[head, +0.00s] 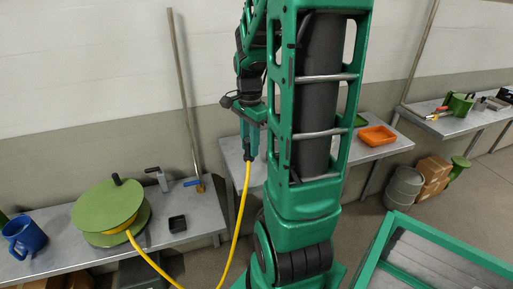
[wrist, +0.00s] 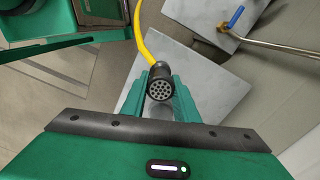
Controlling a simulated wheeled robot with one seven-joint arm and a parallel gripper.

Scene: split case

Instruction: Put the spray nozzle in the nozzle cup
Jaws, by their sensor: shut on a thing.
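The spray nozzle (wrist: 160,90) is black with a round, holed face, and a yellow hose (wrist: 148,42) runs from it. In the wrist view it sits between the two green fingers of my gripper (wrist: 159,98), which is shut on it. In the head view my gripper (head: 250,135) holds the nozzle (head: 248,155) in the air, left of my arm, with the hose hanging below. A small black open-topped holder (head: 177,223), which looks like the nozzle cup, stands on the left bench, below and left of my gripper. I see nothing in it.
The left bench (head: 205,216) also bears a green hose reel (head: 108,206), a blue mug (head: 26,238), a grey handled fitting (head: 157,178) and a pipe with a blue valve handle (head: 194,183). The hose loops down to the reel. An orange tray (head: 377,136) lies on the middle bench.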

